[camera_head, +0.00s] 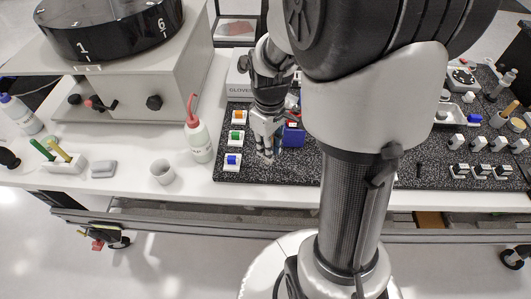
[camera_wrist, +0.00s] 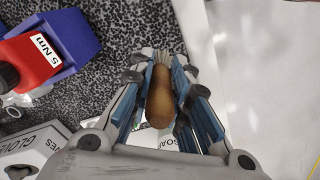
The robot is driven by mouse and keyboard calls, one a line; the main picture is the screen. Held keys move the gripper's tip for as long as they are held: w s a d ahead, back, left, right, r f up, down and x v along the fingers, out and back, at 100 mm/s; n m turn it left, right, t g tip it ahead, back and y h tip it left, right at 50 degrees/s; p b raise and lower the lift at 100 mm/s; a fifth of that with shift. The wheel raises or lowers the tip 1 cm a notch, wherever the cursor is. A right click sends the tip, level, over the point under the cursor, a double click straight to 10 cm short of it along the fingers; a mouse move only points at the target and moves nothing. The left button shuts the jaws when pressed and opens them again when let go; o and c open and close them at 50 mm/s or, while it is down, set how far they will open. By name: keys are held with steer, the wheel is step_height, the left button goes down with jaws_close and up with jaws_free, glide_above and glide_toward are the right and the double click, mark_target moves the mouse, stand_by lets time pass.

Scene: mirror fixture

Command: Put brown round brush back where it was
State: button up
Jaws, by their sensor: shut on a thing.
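The brown round brush (camera_wrist: 160,97) is between the blue-padded fingers of my gripper (camera_wrist: 158,78) in the wrist view. Its rounded brown handle faces the camera and its pale bristles point away, toward the speckled mat. In the head view my gripper (camera_head: 266,152) points down over the left part of the dark speckled mat (camera_head: 300,172), close to its front edge. I cannot make out the brush there. Whether the bristles touch the mat is unclear.
A blue holder with a red top (camera_head: 293,133) stands just right of my gripper; the wrist view shows a red "5 Nm" block (camera_wrist: 32,60). Small coloured-block holders (camera_head: 236,140) line the left. A squeeze bottle (camera_head: 198,135) and white cup (camera_head: 162,172) stand farther left. A tan cup (camera_head: 500,119) stands far right.

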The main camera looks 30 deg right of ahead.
steer(key=shift+f+b, duration=0.7)
steer(key=shift+f, duration=1.55)
steer(key=shift+f, duration=0.2)
steer(key=o, duration=0.9)
steer(key=shift+c, duration=0.2)
steer(key=shift+r, duration=0.1)
